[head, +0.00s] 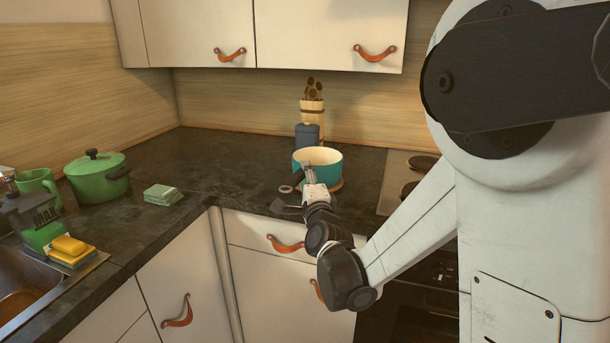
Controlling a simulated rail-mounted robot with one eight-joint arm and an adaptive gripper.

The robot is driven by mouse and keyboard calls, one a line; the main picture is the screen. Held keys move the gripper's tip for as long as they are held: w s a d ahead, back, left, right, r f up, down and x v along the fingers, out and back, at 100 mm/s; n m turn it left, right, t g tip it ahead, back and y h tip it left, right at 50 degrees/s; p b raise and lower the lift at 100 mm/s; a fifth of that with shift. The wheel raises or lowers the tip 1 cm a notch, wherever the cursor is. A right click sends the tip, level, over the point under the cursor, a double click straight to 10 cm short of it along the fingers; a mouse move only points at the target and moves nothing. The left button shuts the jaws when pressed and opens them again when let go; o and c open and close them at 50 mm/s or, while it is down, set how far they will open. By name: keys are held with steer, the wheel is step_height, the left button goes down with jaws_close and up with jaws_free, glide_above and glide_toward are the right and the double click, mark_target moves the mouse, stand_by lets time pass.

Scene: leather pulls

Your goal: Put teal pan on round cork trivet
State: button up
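The teal pan (329,168), with a cream inside, is upright at the back of the dark counter. A brown rim of the round cork trivet (336,186) shows under its right side; the rest is hidden by the pan and my arm. I cannot tell whether the pan rests fully on the trivet or hangs just above it. My gripper (307,173) is at the pan's near left side, by a dark part that may be its handle. The fingers are too small and overlapped to tell whether they are shut on it.
A blue canister (307,136) and a utensil holder (312,111) stand behind the pan. The stove (398,195) is to the right. A green pot (98,180), folded cloths (163,195) and a sink (25,285) are left.

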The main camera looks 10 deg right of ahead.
steer(key=s+a+f+n+g+y, duration=0.1)
steer(key=s+n+g+y, duration=0.15)
steer(key=s+n, duration=0.55)
steer(key=s+a+n+g+y, duration=0.1)
steer(key=s+n+g, duration=0.25)
steer(key=s, duration=0.75)
steer(key=s+d+f+n+g+h, duration=0.1)
steer(key=s+d+f+n+g, duration=0.1)
steer(key=s, duration=0.7)
steer(key=s+d+f+n+g+h, duration=0.2)
steer(key=s+d+n+g, duration=0.1)
steer(key=s, duration=0.6)
steer(key=shift+d+f+n+g, duration=0.35)
steer(key=shift+n+g, duration=0.45)
steer(key=shift+n, duration=0.35)
steer(key=shift+r+p, duration=0.1)
steer(key=shift+p, duration=0.2)
step_height(320, 180, up, 4)
steer(key=p, duration=0.4)
steer(key=shift+r, duration=0.2)
